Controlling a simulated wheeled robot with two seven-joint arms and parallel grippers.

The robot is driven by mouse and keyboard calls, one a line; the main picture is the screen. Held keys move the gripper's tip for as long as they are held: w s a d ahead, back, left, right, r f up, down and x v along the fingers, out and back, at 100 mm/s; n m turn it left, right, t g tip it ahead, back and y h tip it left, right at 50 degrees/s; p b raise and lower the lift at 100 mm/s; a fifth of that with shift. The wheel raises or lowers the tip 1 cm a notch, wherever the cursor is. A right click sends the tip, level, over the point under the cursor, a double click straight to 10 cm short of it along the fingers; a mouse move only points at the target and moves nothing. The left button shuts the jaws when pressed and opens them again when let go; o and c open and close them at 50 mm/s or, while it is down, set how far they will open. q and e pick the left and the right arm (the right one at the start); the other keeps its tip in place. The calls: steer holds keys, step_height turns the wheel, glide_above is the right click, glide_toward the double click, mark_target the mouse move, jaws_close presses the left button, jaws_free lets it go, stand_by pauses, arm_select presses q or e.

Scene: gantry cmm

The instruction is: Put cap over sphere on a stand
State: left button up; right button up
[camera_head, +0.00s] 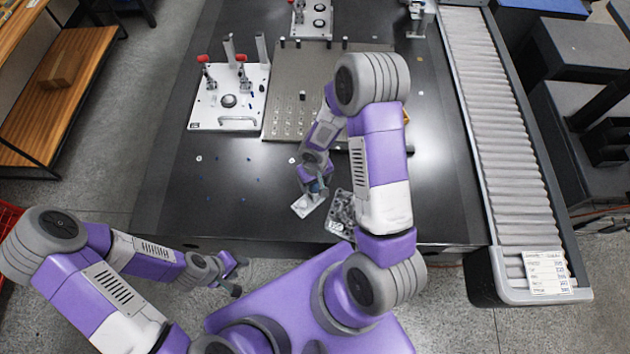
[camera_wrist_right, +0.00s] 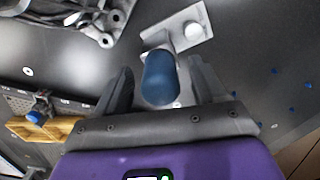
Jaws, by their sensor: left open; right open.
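A blue rounded cap (camera_wrist_right: 158,80) lies between the two fingers of my right gripper (camera_wrist_right: 160,72) in the right wrist view. The fingers are open, with a gap on each side of the cap. Behind the cap is a light grey stand plate (camera_wrist_right: 170,40) with a white sphere (camera_wrist_right: 193,30) near its far end. The cap overlaps the plate's near end; I cannot tell how it rests there. In the head view the stand (camera_head: 303,207) is on the dark table below my right gripper (camera_head: 312,187), whose fingers hide part of it. My left gripper (camera_head: 236,277) is open and empty, in front of the table.
A grey tray of metal parts (camera_head: 341,212) lies just right of the stand. A white fixture plate with red-handled clamps (camera_head: 228,100) and a perforated plate (camera_head: 300,85) are further back. A roller conveyor (camera_head: 500,130) runs along the right. The table's left front is mostly clear.

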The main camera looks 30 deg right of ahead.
steer(key=shift+r, duration=0.1)
step_height(320, 180, up, 7)
steer(key=shift+r+p, duration=0.2)
steer(key=shift+p, duration=0.6)
arm_select(q)
steer(key=shift+r, duration=0.75)
